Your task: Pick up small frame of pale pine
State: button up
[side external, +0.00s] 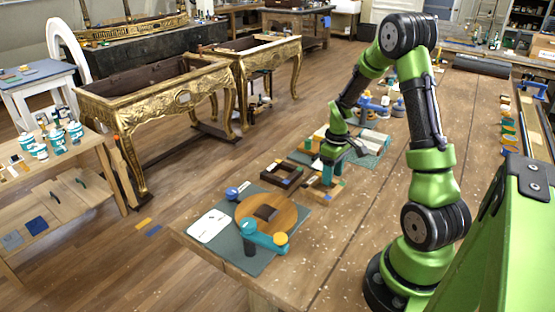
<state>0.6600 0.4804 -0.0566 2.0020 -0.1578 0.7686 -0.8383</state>
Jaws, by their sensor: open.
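The small frame of pale pine (318,193) lies on the wooden workbench, right of centre in the side external view. A dark brown frame (270,178) lies just left of it. My gripper (327,179) points down at the pale frame, with its fingers low over the frame's far part. The jaws are open. The fingers cover part of the frame, and I cannot tell whether they touch it or stand around one of its sides.
A round wooden board (284,214) with a dark block and a teal clamp-like tool (262,238) lie on a grey mat near the bench's front corner. A white sheet (208,226) is beside them. Pale blocks (372,140) lie behind my gripper. The bench's right middle is clear.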

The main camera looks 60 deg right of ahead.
jog(key=shift+f, duration=0.65)
grip_shut()
jog(key=shift+r, duration=0.15)
